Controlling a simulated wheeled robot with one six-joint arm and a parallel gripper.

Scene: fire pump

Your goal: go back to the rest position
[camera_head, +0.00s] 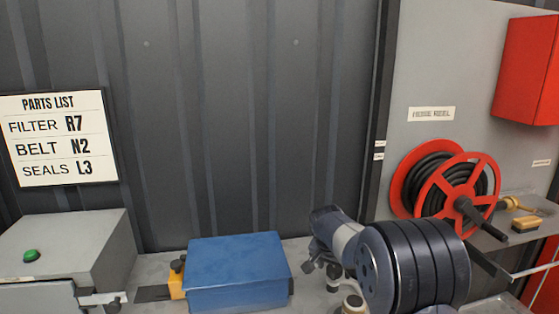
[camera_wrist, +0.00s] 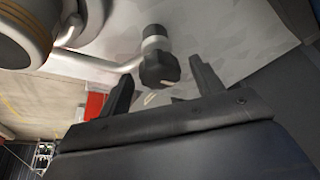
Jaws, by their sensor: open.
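My gripper (camera_wrist: 160,67) shows in the wrist view with its two dark fingers spread apart. A dark ribbed knob (camera_wrist: 159,68) on a pale stem is seen between the fingertips; I cannot tell whether it touches them. Nothing is clearly held. In the head view my dark arm (camera_head: 415,265) reaches in at the lower right, over the bench.
A blue box (camera_head: 237,270) sits on the bench, left of my arm. A grey cabinet with a green button (camera_head: 31,255) stands at far left, below a parts list sign (camera_head: 58,138). A red hose reel (camera_head: 455,190) and red box (camera_head: 527,70) are at right.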

